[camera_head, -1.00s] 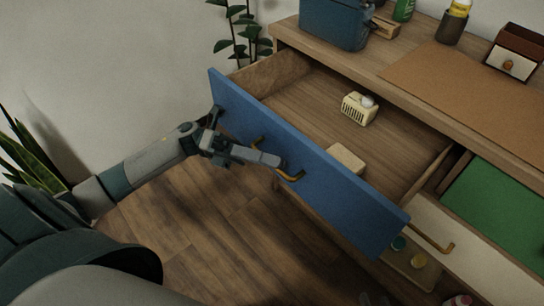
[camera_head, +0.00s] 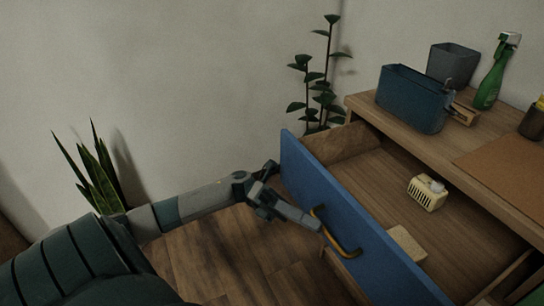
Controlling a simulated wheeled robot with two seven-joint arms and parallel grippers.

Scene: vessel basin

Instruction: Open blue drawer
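The blue drawer (camera_head: 352,227) is pulled far out of the wooden cabinet, and its inside shows. A brass handle (camera_head: 335,236) is on its front. My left gripper (camera_head: 318,222) is at the front face, with its fingertips close beside the handle's upper end. I cannot tell whether it touches the handle, or whether its fingers are apart. Inside the drawer are a small cream slotted box (camera_head: 426,196) and a pale block (camera_head: 408,242). My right gripper is not in view.
On the cabinet top are a blue bin (camera_head: 411,101), a grey container (camera_head: 451,64), a green spray bottle (camera_head: 494,75) and a brown mat (camera_head: 510,165). A leafy plant (camera_head: 322,85) stands behind the drawer's far end. A spiky plant (camera_head: 100,175) is at the left. Wooden floor lies below my arm.

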